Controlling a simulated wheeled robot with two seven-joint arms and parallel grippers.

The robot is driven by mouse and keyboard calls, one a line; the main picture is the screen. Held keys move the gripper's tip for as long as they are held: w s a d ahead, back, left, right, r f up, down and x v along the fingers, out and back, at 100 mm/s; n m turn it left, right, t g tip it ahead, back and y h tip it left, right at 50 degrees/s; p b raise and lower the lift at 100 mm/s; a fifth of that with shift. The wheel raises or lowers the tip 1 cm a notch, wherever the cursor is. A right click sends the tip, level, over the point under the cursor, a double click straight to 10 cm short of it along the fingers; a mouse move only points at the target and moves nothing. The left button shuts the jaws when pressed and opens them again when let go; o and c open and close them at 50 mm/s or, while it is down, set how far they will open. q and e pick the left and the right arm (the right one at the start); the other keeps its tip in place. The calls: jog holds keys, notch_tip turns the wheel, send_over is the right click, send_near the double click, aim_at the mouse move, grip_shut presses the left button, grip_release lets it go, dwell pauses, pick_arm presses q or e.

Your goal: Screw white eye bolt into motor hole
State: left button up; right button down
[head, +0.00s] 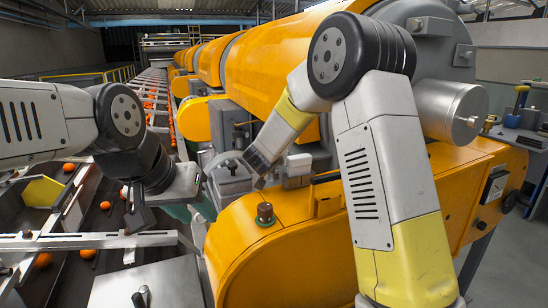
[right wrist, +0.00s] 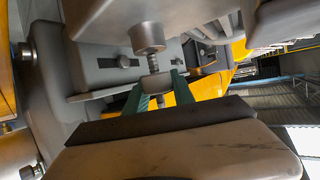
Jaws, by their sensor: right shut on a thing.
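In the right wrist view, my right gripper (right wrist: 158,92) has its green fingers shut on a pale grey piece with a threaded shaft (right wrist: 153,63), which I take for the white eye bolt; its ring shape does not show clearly. The shaft runs up to a grey cylinder (right wrist: 147,38); I cannot tell whether it enters a hole. In the head view, the right gripper (head: 259,178) points down beside grey motor parts (head: 232,180), and the bolt is too small to make out. My left gripper (head: 138,215) hangs over the conveyor at the left, apart from the motor; its opening is unclear.
An orange housing (head: 275,262) with a green-ringed knob (head: 265,213) stands in front of the motor area. A large orange machine (head: 270,65) fills the back. Oranges (head: 43,260) lie on the conveyor at the left. A workbench (head: 518,138) stands far right.

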jog(key=shift+f, duration=0.4)
jog(key=c, duration=1)
grip_release()
